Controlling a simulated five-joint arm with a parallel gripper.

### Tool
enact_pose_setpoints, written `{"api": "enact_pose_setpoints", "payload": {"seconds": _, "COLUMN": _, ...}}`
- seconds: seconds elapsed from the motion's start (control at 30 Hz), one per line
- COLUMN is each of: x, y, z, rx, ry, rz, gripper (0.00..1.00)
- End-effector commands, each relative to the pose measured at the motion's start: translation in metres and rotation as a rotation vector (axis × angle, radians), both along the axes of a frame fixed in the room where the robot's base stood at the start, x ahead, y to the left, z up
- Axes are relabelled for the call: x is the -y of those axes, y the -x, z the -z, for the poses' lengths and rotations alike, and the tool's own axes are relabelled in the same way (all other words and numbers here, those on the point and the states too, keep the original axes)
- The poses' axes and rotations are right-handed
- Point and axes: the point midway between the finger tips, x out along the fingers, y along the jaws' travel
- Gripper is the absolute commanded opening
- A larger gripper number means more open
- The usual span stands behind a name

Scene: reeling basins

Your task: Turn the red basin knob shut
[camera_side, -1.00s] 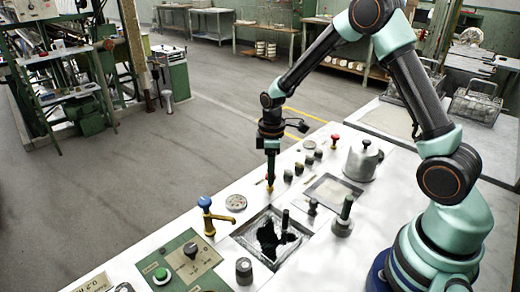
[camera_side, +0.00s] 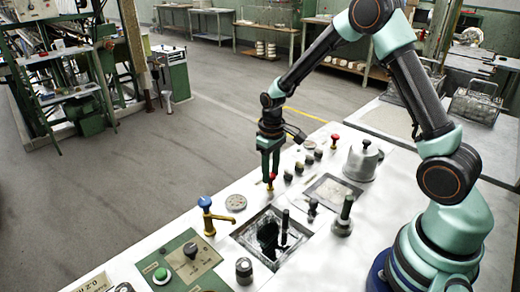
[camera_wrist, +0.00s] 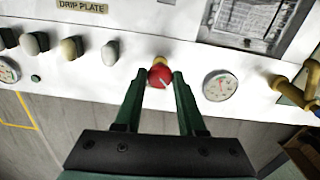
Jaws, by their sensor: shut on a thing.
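The red basin knob (camera_wrist: 160,76) is a round red knob with a pale mark on its face, on a yellow-brass stem. In the wrist view it sits between the two green fingers of my gripper (camera_wrist: 160,73). In the side view the red knob (camera_side: 271,182) shows at the tips of my gripper (camera_side: 270,176), which points down at the counter's far edge. My gripper is shut on the knob. The contact faces are hard to make out. The square basin (camera_side: 245,233), with dark contents, lies nearer the camera.
A blue-topped brass tap (camera_side: 206,205) stands left of the basin. A second red knob (camera_side: 335,138) stands farther back. A round gauge (camera_wrist: 220,85) is right of the knob in the wrist view, and several pale knobs (camera_wrist: 110,52) are to its left.

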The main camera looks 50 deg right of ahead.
Motion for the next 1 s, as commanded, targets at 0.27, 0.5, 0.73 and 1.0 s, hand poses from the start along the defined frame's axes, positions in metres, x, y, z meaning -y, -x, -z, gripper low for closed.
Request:
{"api": "enact_pose_setpoints", "payload": {"seconds": 0.27, "x": 0.0000, "y": -0.0003, "z": -0.0014, "rx": 0.000, "ry": 0.000, "rz": 0.263, "gripper": 0.00}}
{"api": "enact_pose_setpoints", "payload": {"seconds": 0.5, "x": 0.0000, "y": -0.0003, "z": -0.0015, "rx": 0.000, "ry": 0.000, "rz": 0.486, "gripper": 0.00}}
{"api": "enact_pose_setpoints", "payload": {"seconds": 0.73, "x": 0.0000, "y": -0.0004, "z": -0.0016, "rx": 0.000, "ry": 0.000, "rz": 0.668, "gripper": 0.00}}
{"api": "enact_pose_setpoints", "payload": {"seconds": 1.0, "x": 0.0001, "y": -0.0004, "z": -0.0018, "rx": 0.001, "ry": 0.000, "rz": 0.808, "gripper": 0.00}}
